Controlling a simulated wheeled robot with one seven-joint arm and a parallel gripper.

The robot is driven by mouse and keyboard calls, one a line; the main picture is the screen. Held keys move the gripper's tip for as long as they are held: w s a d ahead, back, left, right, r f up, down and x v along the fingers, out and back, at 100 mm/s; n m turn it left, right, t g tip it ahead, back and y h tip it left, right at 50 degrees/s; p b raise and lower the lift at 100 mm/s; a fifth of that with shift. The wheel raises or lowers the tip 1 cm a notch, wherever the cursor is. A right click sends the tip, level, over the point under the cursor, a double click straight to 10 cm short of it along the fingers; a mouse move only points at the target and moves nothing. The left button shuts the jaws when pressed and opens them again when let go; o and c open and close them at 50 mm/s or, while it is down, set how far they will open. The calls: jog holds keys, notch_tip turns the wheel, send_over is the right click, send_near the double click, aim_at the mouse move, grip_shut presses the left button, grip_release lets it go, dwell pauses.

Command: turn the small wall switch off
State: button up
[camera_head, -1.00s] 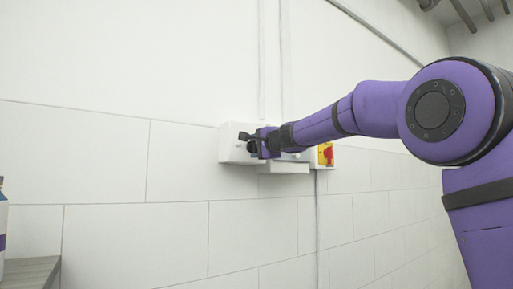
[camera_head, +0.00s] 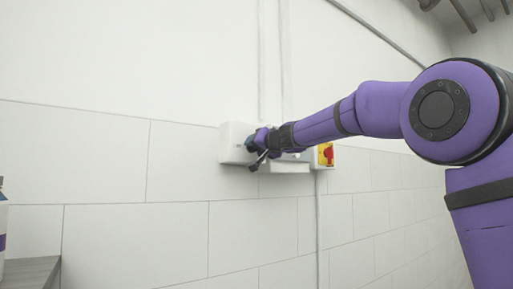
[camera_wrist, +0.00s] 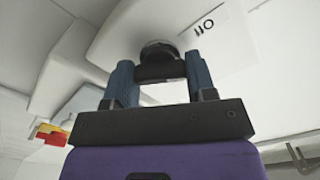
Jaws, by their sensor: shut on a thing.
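The small wall switch is a white box (camera_head: 233,143) on the tiled wall, with a dark round knob (camera_wrist: 158,48) on its face. The box (camera_wrist: 130,28) fills the upper middle of the wrist view, with a printed label at its upper right. My gripper (camera_head: 256,145) is at the box, at the end of my outstretched arm. In the wrist view its two blue-grey fingers (camera_wrist: 160,70) are shut on the knob, one on each side. The fingers hide part of the knob, so I cannot tell which position it points to.
A yellow switch with a red knob (camera_head: 326,155) is on the wall just right of the box. A white ledge-like housing (camera_head: 288,167) lies between them. Conduits run up the wall. A bottle (camera_head: 2,225) and a grey counter (camera_head: 30,271) are at the far left.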

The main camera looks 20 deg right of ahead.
jog(key=n, duration=0.6)
jog(key=shift+f, duration=0.1)
dwell(0.5)
jog(key=o, duration=0.9)
jog(key=shift+o, duration=0.2)
jog(key=v, duration=1)
jog(key=shift+s+d, duration=0.15)
jog(key=shift+s, duration=0.2)
